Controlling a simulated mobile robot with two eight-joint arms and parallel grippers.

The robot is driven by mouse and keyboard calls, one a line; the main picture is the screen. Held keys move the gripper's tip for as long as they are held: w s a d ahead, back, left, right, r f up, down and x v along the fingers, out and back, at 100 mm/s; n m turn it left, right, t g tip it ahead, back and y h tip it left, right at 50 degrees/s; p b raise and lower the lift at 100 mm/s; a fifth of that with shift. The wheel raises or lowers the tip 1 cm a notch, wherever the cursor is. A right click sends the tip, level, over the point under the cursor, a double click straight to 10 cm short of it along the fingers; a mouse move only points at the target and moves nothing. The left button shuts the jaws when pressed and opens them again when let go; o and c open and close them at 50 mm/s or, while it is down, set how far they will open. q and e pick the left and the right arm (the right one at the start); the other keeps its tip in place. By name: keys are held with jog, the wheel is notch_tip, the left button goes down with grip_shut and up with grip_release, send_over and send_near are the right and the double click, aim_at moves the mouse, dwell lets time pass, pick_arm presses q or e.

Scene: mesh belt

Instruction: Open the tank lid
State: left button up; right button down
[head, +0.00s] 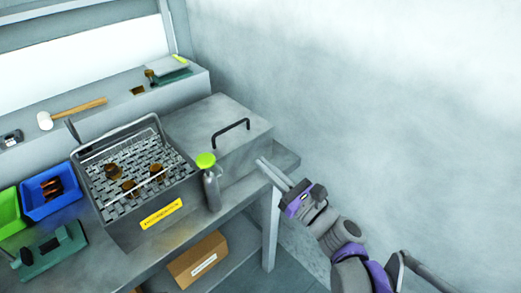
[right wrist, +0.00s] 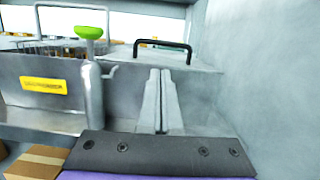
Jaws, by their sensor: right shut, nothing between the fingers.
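The tank is a grey metal box whose flat lid (head: 190,135) lies closed on top, with a black bar handle (head: 231,133) standing on it. In the right wrist view the lid (right wrist: 135,59) and its black handle (right wrist: 163,45) are ahead of the fingers. My right gripper (head: 260,161) is shut and empty, at the tank's front right, apart from the handle. In the right wrist view its two fingers (right wrist: 160,72) lie together, pointing toward the tank's front wall. My left gripper is out of view.
A mallet (head: 75,112) lies on the back ledge. A cardboard box (head: 197,258) is below. The right wall is bare.

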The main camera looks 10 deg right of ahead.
aim_at(240, 145)
jog(key=x, duration=1)
jog(key=shift+w+d, duration=0.1)
jog(key=shift+d, duration=0.05)
